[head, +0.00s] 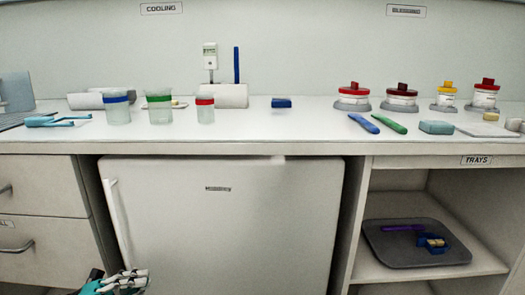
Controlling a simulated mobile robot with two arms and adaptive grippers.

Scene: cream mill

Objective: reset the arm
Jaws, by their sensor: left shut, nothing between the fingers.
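My left gripper (138,277) shows at the bottom left of the head view, low in front of the white fridge (230,235) and beneath its long handle (117,212). Its fingers are together and hold nothing. It is below the counter and apart from everything on it. The rest of the left arm is mostly cut off by the lower edge. My right gripper is not in view.
The white counter (240,136) carries beakers with blue (117,108), green (159,108) and red (205,110) bands. Several lidded jars stand at the right. A grey tray (385,258) lies on the lower right shelf. Drawers with handles (18,248) are at left.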

